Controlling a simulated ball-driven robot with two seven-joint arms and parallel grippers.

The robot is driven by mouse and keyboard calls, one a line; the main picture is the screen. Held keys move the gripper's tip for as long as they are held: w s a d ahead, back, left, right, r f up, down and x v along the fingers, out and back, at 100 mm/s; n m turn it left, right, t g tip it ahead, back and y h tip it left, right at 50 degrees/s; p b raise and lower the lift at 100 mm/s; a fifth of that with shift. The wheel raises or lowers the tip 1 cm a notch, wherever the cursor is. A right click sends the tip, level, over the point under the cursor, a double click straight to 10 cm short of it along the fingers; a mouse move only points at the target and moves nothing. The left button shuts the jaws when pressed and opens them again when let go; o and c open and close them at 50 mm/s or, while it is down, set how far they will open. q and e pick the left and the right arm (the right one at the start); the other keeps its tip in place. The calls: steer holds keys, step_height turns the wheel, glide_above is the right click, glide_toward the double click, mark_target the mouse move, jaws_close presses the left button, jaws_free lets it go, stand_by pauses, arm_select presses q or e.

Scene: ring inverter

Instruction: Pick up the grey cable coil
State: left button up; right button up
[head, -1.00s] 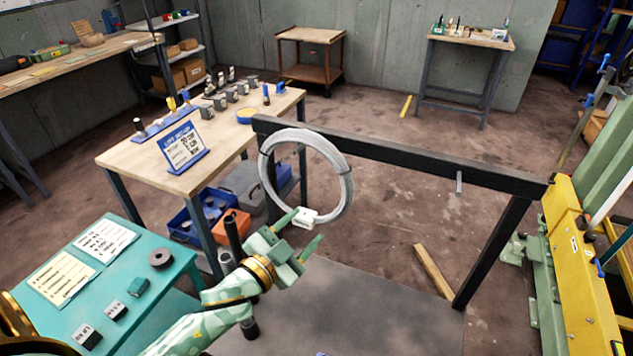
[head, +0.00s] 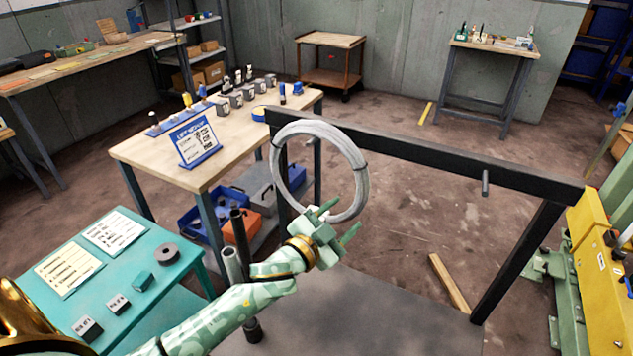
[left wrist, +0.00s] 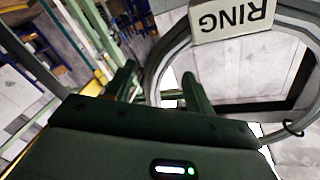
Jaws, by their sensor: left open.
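The grey cable coil (head: 361,182) is a pale ring with dark ties, hanging upright at the left end of a black frame's top bar (head: 420,161). My left gripper (head: 340,221) is open at the coil's lower edge, its fingers partly covering that edge in the head view. In the left wrist view the coil (left wrist: 153,82) shows between the open fingers (left wrist: 160,80), and its white tag (left wrist: 232,19) reads RING upside down. I cannot tell whether the fingers touch the coil. My right gripper is not in view.
A bare peg (head: 485,183) sticks out of the bar farther right. A teal table (head: 135,285) with cards and small parts stands at the lower left. A wooden table (head: 235,160) stands behind the frame's left end. A plank (head: 449,283) lies under the bar.

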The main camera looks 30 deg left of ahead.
arm_select(q)
steer(key=w, duration=0.2)
steer(key=w+d, duration=0.1)
steer(key=w, duration=0.1)
steer(key=shift+b, duration=0.35)
jaws_close()
steer(key=shift+r, duration=0.15)
